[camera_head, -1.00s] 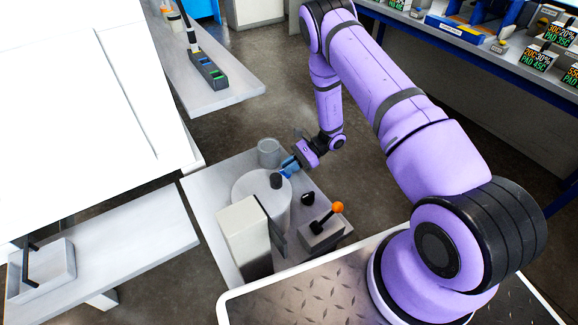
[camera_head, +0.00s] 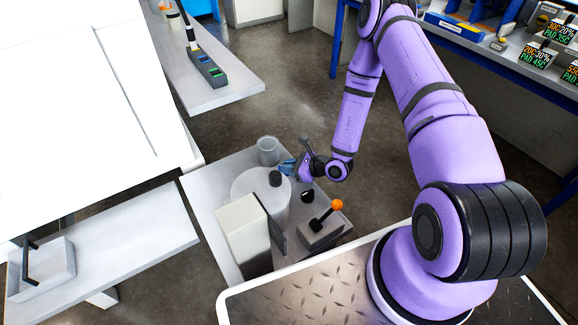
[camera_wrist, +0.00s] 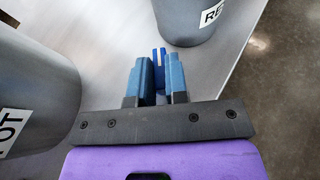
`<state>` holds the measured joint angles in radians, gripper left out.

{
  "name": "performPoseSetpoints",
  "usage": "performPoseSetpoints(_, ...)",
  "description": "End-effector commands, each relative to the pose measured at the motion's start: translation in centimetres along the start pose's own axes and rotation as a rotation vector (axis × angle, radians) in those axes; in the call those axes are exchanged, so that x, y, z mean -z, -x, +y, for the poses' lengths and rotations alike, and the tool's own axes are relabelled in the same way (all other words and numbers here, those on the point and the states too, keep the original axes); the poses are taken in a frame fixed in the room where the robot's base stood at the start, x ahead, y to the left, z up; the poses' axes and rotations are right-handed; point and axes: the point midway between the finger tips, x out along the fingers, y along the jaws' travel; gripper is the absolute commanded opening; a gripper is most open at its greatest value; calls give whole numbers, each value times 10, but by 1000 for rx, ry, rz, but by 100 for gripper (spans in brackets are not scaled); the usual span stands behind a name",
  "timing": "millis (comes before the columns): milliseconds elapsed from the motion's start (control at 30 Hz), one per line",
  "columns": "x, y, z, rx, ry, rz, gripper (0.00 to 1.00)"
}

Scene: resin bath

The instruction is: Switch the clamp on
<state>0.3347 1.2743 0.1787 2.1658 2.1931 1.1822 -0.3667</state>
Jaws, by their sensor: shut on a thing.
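On the low grey table stands a grey box with a black lever ending in an orange ball (camera_head: 337,204); which part is the clamp is not clear. A black knob (camera_head: 307,196) stands just behind that box. A wide grey pot (camera_head: 247,184) with a dark knob on top is to its left; its label shows in the wrist view (camera_wrist: 36,80). My gripper (camera_head: 285,167) is by the pot's back right side, apart from the lever. In the wrist view its blue fingers (camera_wrist: 157,80) are shut on a small dark blue piece (camera_wrist: 159,62), mostly hidden between them.
A grey cup (camera_head: 268,151), its label partly cut off in the wrist view (camera_wrist: 185,25), stands behind the pot. A pale upright box (camera_head: 243,232) stands at the front. The table (camera_head: 208,190) has bare space at its left. Floor lies open beyond its right edge.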

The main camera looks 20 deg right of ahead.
Motion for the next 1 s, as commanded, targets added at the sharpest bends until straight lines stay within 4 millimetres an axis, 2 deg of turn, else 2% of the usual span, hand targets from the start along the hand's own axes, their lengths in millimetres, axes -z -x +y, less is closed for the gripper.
performPoseSetpoints(300, 0, 0, 2, 102, -43, 0, 0)
performPoseSetpoints(800, 0, 0, 1, 120, -50, -1, 0)
performPoseSetpoints(833, 0, 0, 1, 120, -50, -1, 17)
performPoseSetpoints(933, 0, 0, 2, 120, -50, -1, 40)
performPoseSetpoints(1000, 0, 0, 2, 119, -50, -1, 40)
